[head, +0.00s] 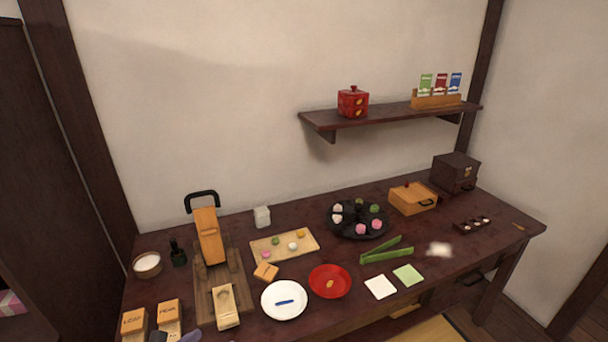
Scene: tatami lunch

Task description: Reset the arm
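Neither of my grippers can be made out in the head view, and no arm of mine is recognisable there. The dark wooden table (318,247) stands against the wall with its items spread over it. At its lower left edge, a dark grey shape and a purple shape (191,336) are cut off by the frame, and I cannot tell what they are.
A wooden press-like stand (208,238), a white plate (270,310), a red plate (319,288), a black tray (345,231) with sweets, green tongs (388,254) and a wooden box (405,202) crowd the table. A wall shelf (383,118) overhangs the back.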

